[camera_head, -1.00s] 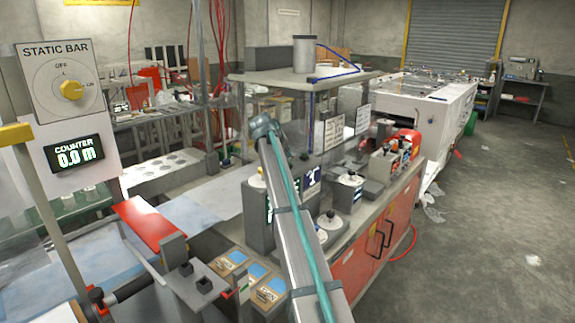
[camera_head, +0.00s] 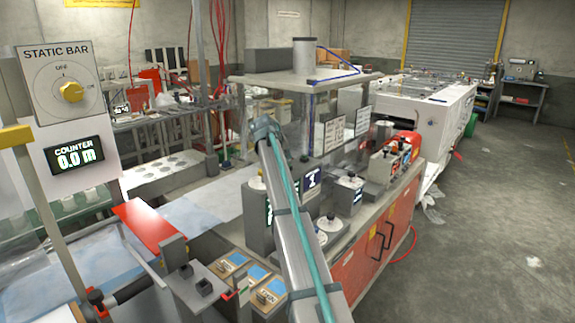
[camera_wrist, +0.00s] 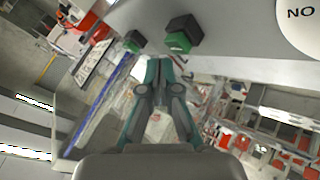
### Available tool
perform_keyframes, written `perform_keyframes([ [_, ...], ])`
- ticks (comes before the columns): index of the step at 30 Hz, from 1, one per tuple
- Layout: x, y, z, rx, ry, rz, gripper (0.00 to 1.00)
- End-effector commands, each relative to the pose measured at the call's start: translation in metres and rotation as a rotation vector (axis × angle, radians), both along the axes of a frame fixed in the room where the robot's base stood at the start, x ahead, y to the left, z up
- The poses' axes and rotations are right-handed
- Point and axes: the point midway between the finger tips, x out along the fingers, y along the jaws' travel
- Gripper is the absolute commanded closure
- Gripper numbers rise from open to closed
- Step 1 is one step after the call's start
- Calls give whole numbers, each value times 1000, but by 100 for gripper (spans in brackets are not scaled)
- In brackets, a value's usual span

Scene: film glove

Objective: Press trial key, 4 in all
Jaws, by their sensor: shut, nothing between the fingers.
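My gripper (camera_wrist: 160,68) is in the wrist view with its two fingertips together and nothing between them. Just beyond and beside the tips, two black blocks with green faces, one larger (camera_wrist: 183,34) and one smaller (camera_wrist: 133,41), sit along the edge of a grey surface (camera_wrist: 235,35). The fingertips appear apart from both, though the depth is hard to judge. I cannot tell whether either is the trial key; no key is clearly labelled. In the head view my arm rises from the bottom middle, and its gripper cannot be made out.
A white disc marked "NO" (camera_wrist: 302,22) fills the wrist view's upper right corner. In the head view, a static bar panel (camera_head: 63,75) and a counter reading 0.0 m (camera_head: 75,154) stand left. A red-fronted bench (camera_head: 362,262) lies right of my arm. Open floor (camera_head: 500,220) lies farther right.

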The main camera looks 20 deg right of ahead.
Motion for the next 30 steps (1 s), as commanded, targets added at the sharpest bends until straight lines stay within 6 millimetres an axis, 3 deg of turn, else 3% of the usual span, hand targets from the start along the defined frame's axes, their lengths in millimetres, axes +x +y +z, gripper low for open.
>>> perform_keyframes([
  [30, 0, 0, -9, 0, 0, 0, 100],
])
